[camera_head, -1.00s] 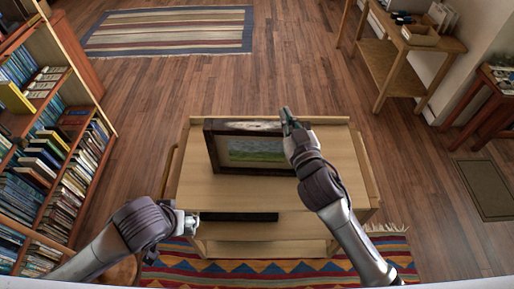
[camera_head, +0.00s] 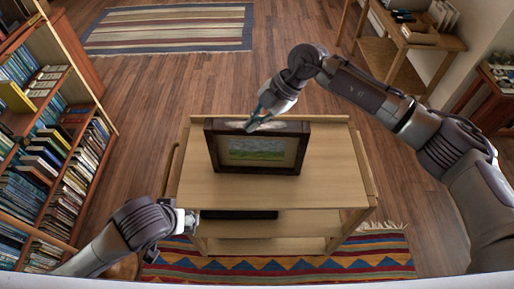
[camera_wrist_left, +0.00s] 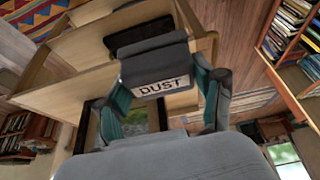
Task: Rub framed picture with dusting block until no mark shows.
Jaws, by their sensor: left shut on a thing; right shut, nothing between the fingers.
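The framed picture (camera_head: 252,152), a green landscape in a dark frame, stands upright on the cart's top. A pale mark (camera_head: 285,127) shows along the frame's top edge. My right gripper (camera_head: 252,125) is shut and empty at that edge, left of the middle; I cannot tell whether it touches. My left gripper (camera_head: 190,224) is low, near the cart's front left corner. In the left wrist view its teal fingers are shut on the dusting block (camera_wrist_left: 155,62), a dark block with a white DUST label. The picture is partly hidden there.
The wooden cart (camera_head: 325,190) has a bare top around the picture. A dark flat thing (camera_head: 240,216) lies on its lower shelf. A full bookshelf (camera_head: 50,150) stands at left, a wooden side table (camera_head: 385,65) at the back right. Striped rugs lie on the floor.

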